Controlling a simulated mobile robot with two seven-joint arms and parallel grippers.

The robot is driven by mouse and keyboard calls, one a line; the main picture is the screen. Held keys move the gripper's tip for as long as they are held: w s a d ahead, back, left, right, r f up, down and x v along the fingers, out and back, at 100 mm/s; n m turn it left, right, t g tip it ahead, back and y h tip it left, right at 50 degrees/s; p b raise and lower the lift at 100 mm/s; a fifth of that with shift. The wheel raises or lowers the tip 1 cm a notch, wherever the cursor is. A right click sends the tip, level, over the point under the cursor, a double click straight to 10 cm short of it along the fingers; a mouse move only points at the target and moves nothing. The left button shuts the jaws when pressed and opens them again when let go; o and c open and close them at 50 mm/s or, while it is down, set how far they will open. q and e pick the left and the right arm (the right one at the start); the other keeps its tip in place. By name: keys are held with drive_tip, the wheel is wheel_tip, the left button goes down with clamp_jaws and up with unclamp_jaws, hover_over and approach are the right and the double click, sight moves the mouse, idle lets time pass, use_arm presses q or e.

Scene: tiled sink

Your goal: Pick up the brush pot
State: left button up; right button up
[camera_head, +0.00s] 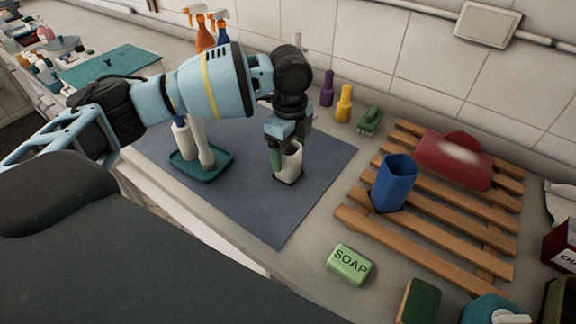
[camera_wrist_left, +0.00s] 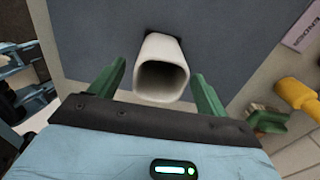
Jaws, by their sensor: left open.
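The brush pot, a white open-topped cup (camera_head: 289,166), stands upright on the dark grey mat (camera_head: 265,215). It looks empty. My left gripper (camera_head: 283,146) is at the pot from above, with a green finger in front of its left side. In the left wrist view the pot (camera_wrist_left: 160,52) shows its dark mouth towards me. The open green fingers of my left gripper (camera_wrist_left: 158,76) stand on either side of it, with a gap visible at each side. The right gripper is not in view.
A teal tray (camera_head: 222,158) with white bottles stands left of the pot. Right are a wooden rack (camera_head: 440,236) with a blue pot (camera_head: 394,183) and a red item (camera_head: 453,160). Purple and yellow bottles (camera_head: 343,104) stand behind. Green soap (camera_head: 350,264) lies in front. The mat's front is clear.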

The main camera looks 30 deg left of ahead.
use_arm(q)
drive_tip(key=shift+a+f, duration=0.2)
drive_tip(key=shift+f, duration=1.7)
drive_tip(key=shift+c, duration=0.5)
drive_tip(key=c, duration=1.1)
drive_tip(key=shift+o, duration=0.2)
drive_tip(key=shift+r, duration=0.15)
drive_tip(key=shift+r, duration=0.5)
wheel_tip(320, 180, up, 2)
drive_tip(key=shift+r, duration=0.15)
drive_tip(key=s+a, duration=0.3)
drive_tip(key=s, duration=0.4)
drive_tip(key=s+a+r+p, duration=0.1)
drive_tip(key=s+a, duration=0.2)
drive_tip(key=s, duration=0.5)
drive_tip(key=shift+r, duration=0.25)
